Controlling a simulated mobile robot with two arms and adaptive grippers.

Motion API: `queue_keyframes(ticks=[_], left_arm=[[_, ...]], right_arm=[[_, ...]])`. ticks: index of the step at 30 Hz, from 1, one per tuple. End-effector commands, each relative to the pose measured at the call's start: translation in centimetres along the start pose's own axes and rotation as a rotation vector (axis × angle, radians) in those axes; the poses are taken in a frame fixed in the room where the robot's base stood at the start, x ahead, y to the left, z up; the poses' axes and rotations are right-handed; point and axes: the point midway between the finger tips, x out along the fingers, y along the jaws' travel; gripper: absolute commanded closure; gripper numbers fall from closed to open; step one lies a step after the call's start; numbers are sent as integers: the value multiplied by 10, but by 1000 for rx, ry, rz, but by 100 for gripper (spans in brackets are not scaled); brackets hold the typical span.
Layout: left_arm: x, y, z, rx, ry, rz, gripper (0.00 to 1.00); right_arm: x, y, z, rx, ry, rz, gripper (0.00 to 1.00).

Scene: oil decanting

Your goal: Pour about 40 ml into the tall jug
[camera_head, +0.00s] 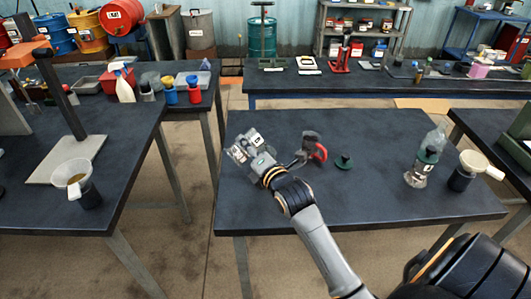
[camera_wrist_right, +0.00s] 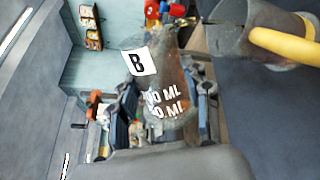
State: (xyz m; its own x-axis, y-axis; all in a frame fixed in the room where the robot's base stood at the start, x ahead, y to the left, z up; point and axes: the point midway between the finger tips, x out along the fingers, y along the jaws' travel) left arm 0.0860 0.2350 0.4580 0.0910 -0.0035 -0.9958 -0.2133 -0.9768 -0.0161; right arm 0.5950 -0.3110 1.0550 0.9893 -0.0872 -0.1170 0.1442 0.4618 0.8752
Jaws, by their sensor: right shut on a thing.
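My right gripper (camera_head: 250,155) is shut on a clear vessel (camera_head: 238,154) above the left part of the middle table. In the right wrist view the vessel (camera_wrist_right: 175,85) sits between the fingers, with a white "B" label and partly readable ML marks. Its liquid level cannot be made out. A dark object with a red curved part (camera_head: 315,150) is just right of the gripper. The wrist view shows a dark grey round body with a yellow handle (camera_wrist_right: 245,40). I cannot tell which thing is the tall jug. My left gripper is not in view.
A clear bottle with a dark green band (camera_head: 424,160) and a cream-topped dark container (camera_head: 468,170) stand at the table's right. A dark green stopper-like piece (camera_head: 343,161) lies mid-table. The middle table's front is clear.

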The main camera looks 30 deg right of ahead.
Motion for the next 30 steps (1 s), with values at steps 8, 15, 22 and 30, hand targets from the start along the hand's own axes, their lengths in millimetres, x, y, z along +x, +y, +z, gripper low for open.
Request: queue_keyframes(ticks=[8, 15, 22, 30], left_arm=[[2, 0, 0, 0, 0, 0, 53], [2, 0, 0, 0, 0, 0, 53], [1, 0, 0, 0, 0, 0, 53], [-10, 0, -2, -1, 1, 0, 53]], right_arm=[[0, 2, -2, 23, 1, 3, 98], [0, 3, -2, 40, 4, 2, 98], [0, 1, -4, 5, 2, 1, 98], [0, 4, -2, -220, -32, 5, 98]])
